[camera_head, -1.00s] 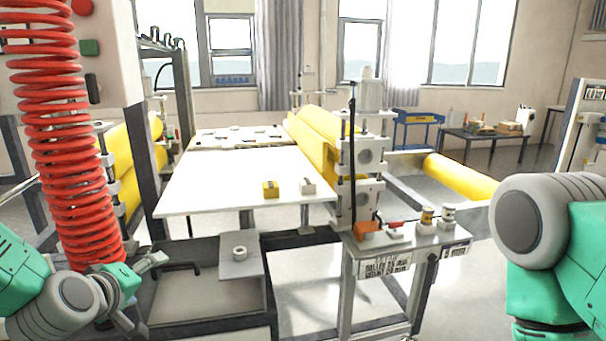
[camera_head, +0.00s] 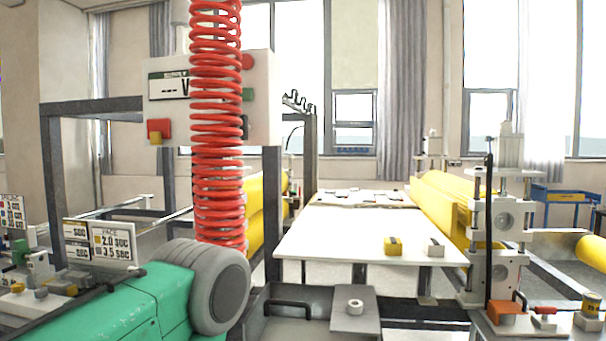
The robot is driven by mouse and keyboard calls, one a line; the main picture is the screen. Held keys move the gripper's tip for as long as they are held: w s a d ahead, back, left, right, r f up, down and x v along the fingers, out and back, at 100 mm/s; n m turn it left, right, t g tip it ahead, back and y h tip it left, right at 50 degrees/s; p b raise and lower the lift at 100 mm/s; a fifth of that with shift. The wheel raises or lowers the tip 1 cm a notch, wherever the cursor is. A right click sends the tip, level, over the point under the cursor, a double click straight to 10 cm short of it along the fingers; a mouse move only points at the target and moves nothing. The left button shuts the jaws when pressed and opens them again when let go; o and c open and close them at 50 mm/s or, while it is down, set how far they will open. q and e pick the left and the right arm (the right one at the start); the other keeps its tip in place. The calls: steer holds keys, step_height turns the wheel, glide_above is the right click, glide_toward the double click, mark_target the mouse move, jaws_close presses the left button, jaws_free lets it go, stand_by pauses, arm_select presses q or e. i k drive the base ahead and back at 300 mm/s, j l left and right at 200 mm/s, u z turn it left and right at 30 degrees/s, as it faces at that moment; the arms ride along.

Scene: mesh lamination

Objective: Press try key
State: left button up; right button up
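A white control box (camera_head: 262,105) hangs on a dark frame left of centre. I cannot tell which of these controls is the try key. My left arm's green and grey links show at the lower left, below the box, but its gripper is not in view. My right gripper is not in view.
A white table (camera_head: 350,235) holds a yellow block (camera_head: 393,245) and a white block (camera_head: 433,247). Yellow rollers (camera_head: 440,205) stand at its right. Small signs (camera_head: 103,245) and parts stand at the lower left.

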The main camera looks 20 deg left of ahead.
mark_target(247, 95)
steer(key=u, duration=1.2)
